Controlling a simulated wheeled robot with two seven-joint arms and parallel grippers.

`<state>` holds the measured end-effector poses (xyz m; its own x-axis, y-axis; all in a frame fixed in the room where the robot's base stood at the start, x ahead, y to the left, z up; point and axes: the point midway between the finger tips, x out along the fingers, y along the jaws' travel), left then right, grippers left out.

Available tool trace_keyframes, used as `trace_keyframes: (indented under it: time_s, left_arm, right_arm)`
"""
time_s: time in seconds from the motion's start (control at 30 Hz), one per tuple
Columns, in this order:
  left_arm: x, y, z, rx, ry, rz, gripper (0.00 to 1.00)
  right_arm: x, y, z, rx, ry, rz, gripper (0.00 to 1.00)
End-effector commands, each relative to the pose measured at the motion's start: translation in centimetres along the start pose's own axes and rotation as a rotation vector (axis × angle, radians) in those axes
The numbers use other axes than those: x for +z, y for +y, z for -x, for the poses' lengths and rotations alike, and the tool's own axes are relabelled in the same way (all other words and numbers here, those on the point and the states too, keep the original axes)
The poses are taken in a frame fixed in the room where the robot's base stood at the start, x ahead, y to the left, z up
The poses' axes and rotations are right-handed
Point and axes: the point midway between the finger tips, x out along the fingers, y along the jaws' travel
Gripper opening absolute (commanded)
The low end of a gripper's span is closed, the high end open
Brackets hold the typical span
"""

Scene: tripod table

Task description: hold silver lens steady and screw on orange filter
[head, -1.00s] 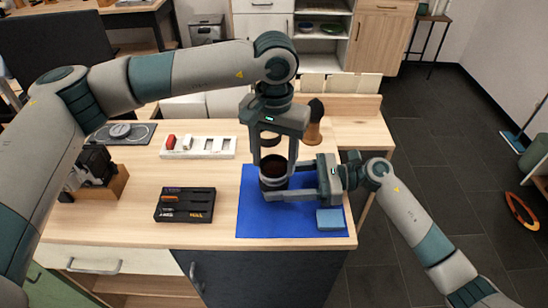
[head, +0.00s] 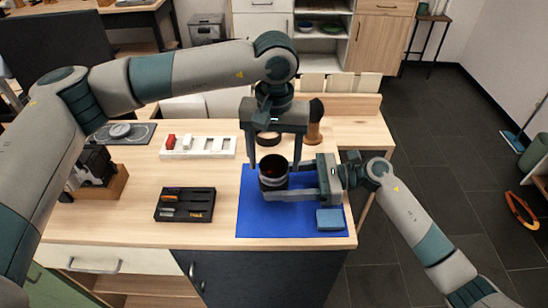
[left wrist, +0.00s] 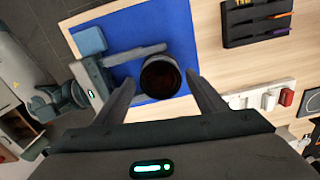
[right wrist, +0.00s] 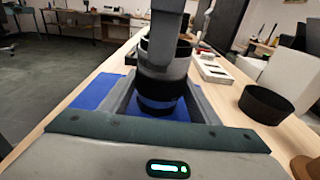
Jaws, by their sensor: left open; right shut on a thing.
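The silver lens (head: 273,184) stands upright over the blue mat, a grey barrel with dark bands in the right wrist view (right wrist: 165,67). My right gripper (head: 275,194) is shut around its barrel from the right. At the lens's top is a dark rim with reddish-brown glass inside, seemingly the orange filter (left wrist: 161,78); whether it is fully seated I cannot tell. My left gripper (head: 274,164) points down from above, open, with one finger on each side of the rim. In the left wrist view its fingers (left wrist: 160,85) stand clear of the rim.
The blue mat (head: 255,220) carries a blue block (head: 329,219) at its front right. A dark ring (right wrist: 266,104) and a brown-handled object (head: 314,125) stand behind. A black tray (head: 185,205) and a white tray (head: 205,148) lie left. Bare wood lies between.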

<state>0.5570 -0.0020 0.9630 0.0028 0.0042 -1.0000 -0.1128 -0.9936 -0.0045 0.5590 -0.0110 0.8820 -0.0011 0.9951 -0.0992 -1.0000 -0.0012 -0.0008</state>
Motion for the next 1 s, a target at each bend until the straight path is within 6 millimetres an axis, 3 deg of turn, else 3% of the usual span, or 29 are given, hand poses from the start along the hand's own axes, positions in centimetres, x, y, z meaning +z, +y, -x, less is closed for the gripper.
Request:
trace_keyframes:
  time_s: [0.33, 0.7, 1.0]
  left_arm:
    - [0.00, 0.01, -0.03, 0.000, 0.000, 0.019, 0.65]
    - [-0.02, 0.06, -0.03, 0.000, 0.001, 0.253, 0.65]
    - [-0.02, 0.05, -0.03, 0.000, 0.001, 0.268, 0.65]
  right_arm:
    - [-0.25, -0.08, 0.09, -0.003, 0.004, -0.001, 0.43]
    - [-0.27, -0.08, 0.10, -0.003, 0.005, -0.002, 0.43]
    - [-0.28, -0.07, 0.10, -0.003, 0.005, -0.002, 0.43]
